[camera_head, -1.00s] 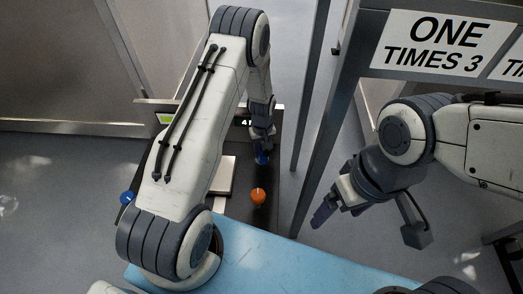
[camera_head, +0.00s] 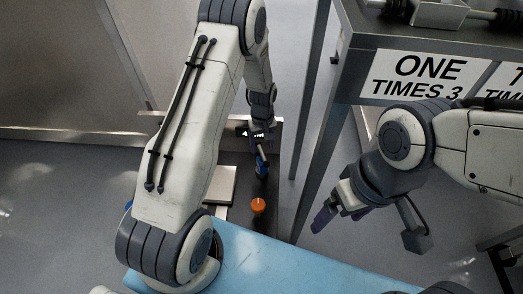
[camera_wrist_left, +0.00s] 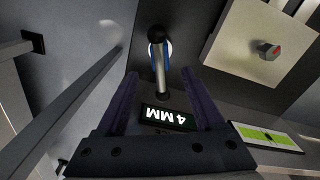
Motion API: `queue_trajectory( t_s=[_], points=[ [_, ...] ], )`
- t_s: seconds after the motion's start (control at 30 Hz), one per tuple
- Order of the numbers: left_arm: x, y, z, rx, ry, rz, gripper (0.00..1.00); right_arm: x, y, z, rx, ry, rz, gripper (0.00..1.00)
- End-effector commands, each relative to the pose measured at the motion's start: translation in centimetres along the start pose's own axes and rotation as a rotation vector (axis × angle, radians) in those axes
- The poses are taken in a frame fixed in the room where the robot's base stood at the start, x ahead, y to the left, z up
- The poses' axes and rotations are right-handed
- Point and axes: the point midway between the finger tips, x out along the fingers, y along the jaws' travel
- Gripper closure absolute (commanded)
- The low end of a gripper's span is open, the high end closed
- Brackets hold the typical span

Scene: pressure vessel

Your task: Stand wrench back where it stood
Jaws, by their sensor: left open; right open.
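The wrench (camera_wrist_left: 161,72) shows in the left wrist view as a silver shaft with a black end and a blue-and-white part near it. It lies between the fingers of my left gripper (camera_wrist_left: 165,88), which is open and apart from the shaft. In the head view the wrench's blue part (camera_head: 261,165) shows just below my left gripper (camera_head: 260,142). Its foot is hidden there, so I cannot tell how it is seated. My right gripper (camera_head: 326,212) is open and empty at the right.
An orange knob (camera_head: 258,206) stands on the dark bench near the pale plate (camera_head: 222,185). A blue surface (camera_head: 290,262) is in front. A green-lit panel (camera_wrist_left: 265,136) is beside the display.

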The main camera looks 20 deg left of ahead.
Motion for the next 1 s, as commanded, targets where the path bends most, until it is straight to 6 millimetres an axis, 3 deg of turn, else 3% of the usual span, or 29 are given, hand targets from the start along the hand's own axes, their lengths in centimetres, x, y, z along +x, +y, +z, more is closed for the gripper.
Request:
queue_trajectory(
  t_s=[0.03,0.2,0.8,0.87,1.0],
  points=[
    [-1.1,0.0,0.0,0.0,0.001,0.001,0.3,-0.6,0.0,0.0,0.0,0.0,0.0,0.11],
    [-2.4,0.0,0.0,0.0,0.0,0.0,0.3,-1.0,-0.1,-0.1,0.0,0.0,0.0,0.11],
    [-2.7,0.0,0.0,0.004,0.001,0.0,0.3,-1.0,-0.1,-0.1,0.0,0.0,0.0,0.11],
    [-3.4,-0.1,0.2,0.019,0.006,0.004,0.3,-1.0,-0.1,-0.1,0.0,0.0,0.0,0.11],
    [-7.4,-0.7,1.4,0.116,0.038,0.025,0.3,-1.0,-0.1,-0.1,0.0,0.0,0.0,0.11]
  ],
)
